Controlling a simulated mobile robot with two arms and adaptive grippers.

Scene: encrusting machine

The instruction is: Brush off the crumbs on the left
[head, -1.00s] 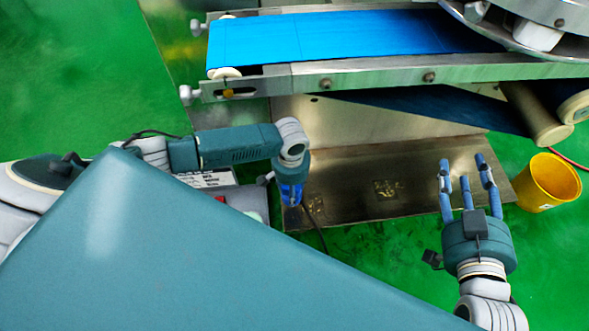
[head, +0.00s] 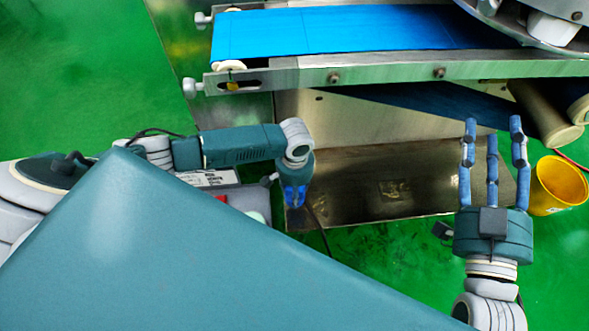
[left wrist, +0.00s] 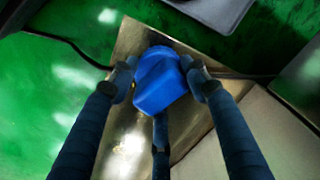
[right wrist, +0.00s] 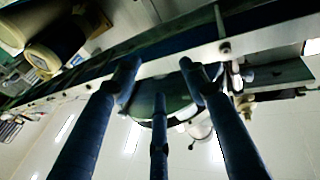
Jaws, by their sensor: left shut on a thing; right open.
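My left gripper (head: 296,196) points down over the left end of the metal base plate (head: 352,208). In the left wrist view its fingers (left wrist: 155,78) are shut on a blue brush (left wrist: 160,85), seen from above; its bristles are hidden. More crumbs (head: 395,189) lie in a patch at the plate's middle. My right gripper (head: 493,130) is open and empty, fingers pointing up, at the plate's right end.
A blue conveyor belt (head: 330,30) on a metal frame runs above the plate. A yellow bucket (head: 558,186) stands on the green floor right of the plate, close to my right gripper. Rollers (head: 540,115) hang at the right. Open green floor (head: 70,70) lies at the left.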

